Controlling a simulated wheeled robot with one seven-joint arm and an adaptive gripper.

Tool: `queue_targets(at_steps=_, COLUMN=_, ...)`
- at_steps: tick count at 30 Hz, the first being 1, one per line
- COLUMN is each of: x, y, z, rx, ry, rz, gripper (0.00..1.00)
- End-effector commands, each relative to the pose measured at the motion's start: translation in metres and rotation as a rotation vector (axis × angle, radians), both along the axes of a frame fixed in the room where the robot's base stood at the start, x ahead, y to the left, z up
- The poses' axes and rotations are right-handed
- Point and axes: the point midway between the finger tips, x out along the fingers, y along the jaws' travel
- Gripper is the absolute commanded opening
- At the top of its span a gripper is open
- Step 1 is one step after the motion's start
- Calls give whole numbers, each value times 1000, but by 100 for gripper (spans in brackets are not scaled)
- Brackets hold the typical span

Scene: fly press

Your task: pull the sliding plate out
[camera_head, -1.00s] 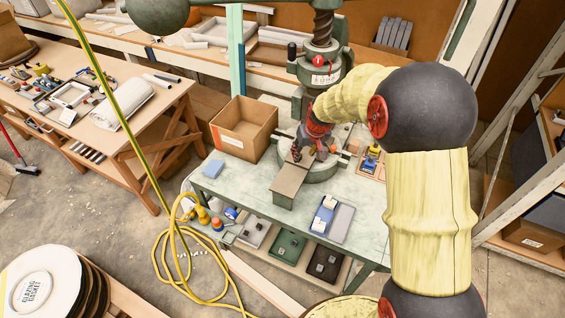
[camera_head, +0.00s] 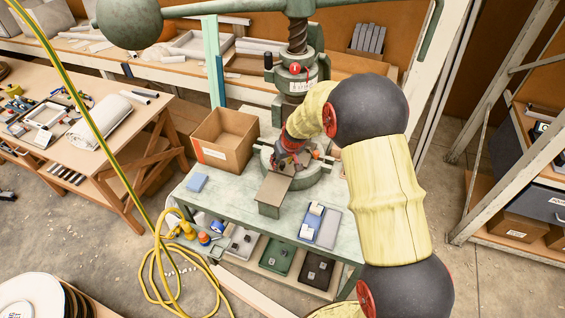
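The sliding plate (camera_head: 273,188) is a flat grey-brown slab. It sticks out toward the front from the round green base of the fly press (camera_head: 297,84), over the pale green bench. My gripper (camera_head: 284,163) is low at the press, just above the inner end of the plate. It is small and dark, partly hidden by my own red and yellow wrist. I cannot tell whether its fingers touch the plate or how far apart they are.
An open cardboard box (camera_head: 225,139) stands left of the press. The bench surface before the plate's front end is clear. A yellow hose (camera_head: 160,275) lies on the floor.

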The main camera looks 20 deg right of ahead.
Motion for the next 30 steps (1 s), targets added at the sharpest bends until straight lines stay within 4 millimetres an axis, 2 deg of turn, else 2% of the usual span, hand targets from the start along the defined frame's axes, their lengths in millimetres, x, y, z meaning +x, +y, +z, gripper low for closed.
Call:
queue_targets(at_steps=3, x=0, y=0, z=1, rx=0, ry=0, rz=0, gripper=38)
queue_targets(at_steps=23, x=0, y=0, z=1, rx=0, ry=0, rz=-1, gripper=1)
queue_targets(at_steps=30, x=0, y=0, z=1, rx=0, ry=0, rz=-1, gripper=0)
